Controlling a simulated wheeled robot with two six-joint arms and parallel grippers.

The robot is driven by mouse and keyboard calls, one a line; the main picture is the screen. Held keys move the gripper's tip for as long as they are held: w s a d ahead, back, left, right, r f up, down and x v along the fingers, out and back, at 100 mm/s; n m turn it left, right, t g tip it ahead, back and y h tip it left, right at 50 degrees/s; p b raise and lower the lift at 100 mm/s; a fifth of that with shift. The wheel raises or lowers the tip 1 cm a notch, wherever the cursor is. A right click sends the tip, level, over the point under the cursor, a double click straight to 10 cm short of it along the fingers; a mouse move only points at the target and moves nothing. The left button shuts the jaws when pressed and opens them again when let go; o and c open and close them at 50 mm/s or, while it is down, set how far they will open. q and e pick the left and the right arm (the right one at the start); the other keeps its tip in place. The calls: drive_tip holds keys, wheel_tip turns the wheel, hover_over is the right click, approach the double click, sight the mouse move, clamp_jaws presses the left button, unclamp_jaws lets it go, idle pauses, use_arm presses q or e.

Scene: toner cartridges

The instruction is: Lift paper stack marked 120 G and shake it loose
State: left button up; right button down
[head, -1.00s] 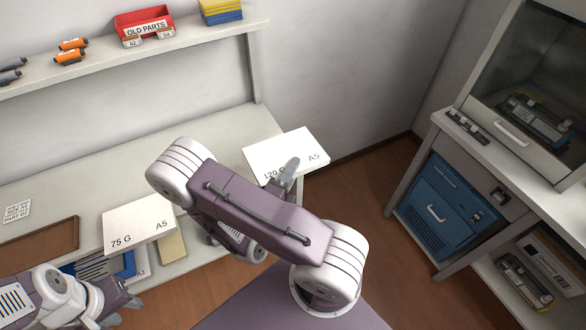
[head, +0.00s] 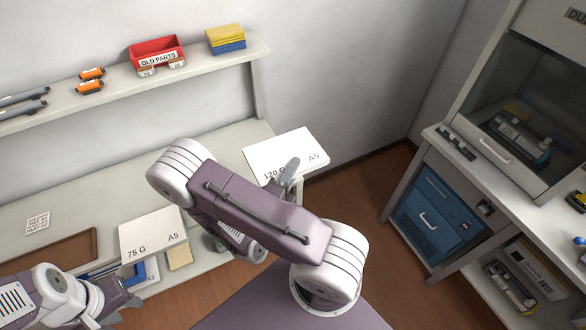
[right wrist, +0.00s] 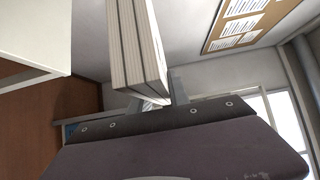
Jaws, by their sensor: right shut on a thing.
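The white paper stack marked 120 G and A5 (head: 287,152) is at the right end of the bench in the head view. My right gripper (head: 289,172) is shut on its near edge. In the right wrist view the stack (right wrist: 137,50) stands between the fingers, its layered sheet edges showing, apart from the white table edge at left. My left gripper (head: 121,308) is low at the left in the head view, open and seemingly empty, near the bench front. My right forearm hides part of the bench.
A second stack marked 75 G (head: 152,234) lies at the bench front, near a brown tray (head: 62,250). A shelf above holds a red OLD PARTS bin (head: 156,55). A blue cabinet (head: 436,218) stands at right, with open floor between.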

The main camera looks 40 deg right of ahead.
wheel_tip(320, 180, down, 7)
drive_tip(key=b, duration=0.4)
wheel_tip(320, 180, up, 7)
drive_tip(key=p, duration=0.7)
drive_tip(key=shift+r, duration=0.2)
wheel_tip(320, 180, down, 7)
drive_tip(key=b, duration=0.5)
wheel_tip(320, 180, up, 5)
drive_tip(key=shift+w+r, duration=0.15)
drive_tip(key=shift+r, duration=0.05)
wheel_tip(320, 180, down, 5)
wheel_tip(320, 180, up, 5)
drive_tip(key=shift+f, duration=0.1)
wheel_tip(320, 180, down, 5)
